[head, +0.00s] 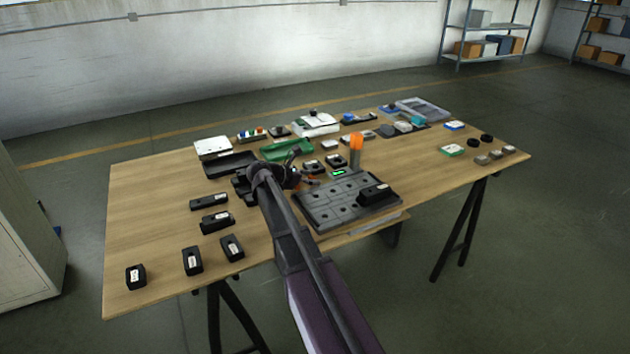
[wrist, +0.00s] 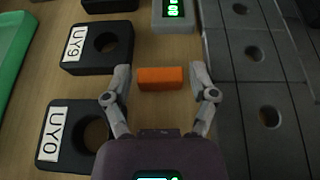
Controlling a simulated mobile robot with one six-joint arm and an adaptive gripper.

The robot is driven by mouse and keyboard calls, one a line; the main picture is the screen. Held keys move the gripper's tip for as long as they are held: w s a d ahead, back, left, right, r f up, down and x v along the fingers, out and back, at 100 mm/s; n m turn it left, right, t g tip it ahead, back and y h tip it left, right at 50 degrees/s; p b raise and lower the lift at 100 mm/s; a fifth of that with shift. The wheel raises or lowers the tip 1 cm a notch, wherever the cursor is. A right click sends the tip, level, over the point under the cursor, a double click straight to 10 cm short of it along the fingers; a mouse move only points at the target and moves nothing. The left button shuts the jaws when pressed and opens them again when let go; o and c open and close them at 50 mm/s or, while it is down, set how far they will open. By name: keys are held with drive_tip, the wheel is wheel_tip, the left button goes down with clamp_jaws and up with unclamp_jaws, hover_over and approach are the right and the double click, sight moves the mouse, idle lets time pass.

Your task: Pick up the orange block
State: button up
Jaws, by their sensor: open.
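The orange block (wrist: 160,79) lies on the wooden table in the wrist view, with its long side running across the picture. My gripper (wrist: 162,82) is open, with one finger on each side of the block. A gap shows between the block and each finger, a little wider on the right. In the head view my gripper (head: 297,182) is over the middle of the table. An orange patch shows beside it there, but the arm hides most of that spot and I cannot tell whether it is the block.
The grey plate with holes (wrist: 256,62) lies close to my right finger. The black blocks labelled UY9 (wrist: 98,45) and UY0 (wrist: 60,140) lie to the left. A grey device with a green display (wrist: 174,14) is behind the block. An orange-topped cylinder (head: 356,148) stands upright nearby.

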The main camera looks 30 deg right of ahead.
sight(311, 177)
drive_tip(key=c, duration=1)
drive_tip(key=shift+o, duration=0.2)
drive_tip(key=shift+r, duration=0.2)
wheel_tip(311, 177, up, 3)
drive_tip(key=p, duration=0.3)
drive_tip(key=s+d, duration=0.2)
drive_tip(key=s, duration=0.2)
drive_tip(key=s+d+r+p, duration=0.1)
drive_tip(key=s+d, duration=0.2)
drive_tip(key=s, duration=0.1)
drive_tip(key=s+d+p, duration=0.1)
drive_tip(key=s+d, duration=0.2)
drive_tip(key=s, duration=0.1)
drive_tip(key=shift+s+r, duration=0.25)
drive_tip(key=shift+s, duration=0.1)
drive_tip(key=shift+s+d, duration=0.3)
drive_tip(key=shift+s, duration=0.1)
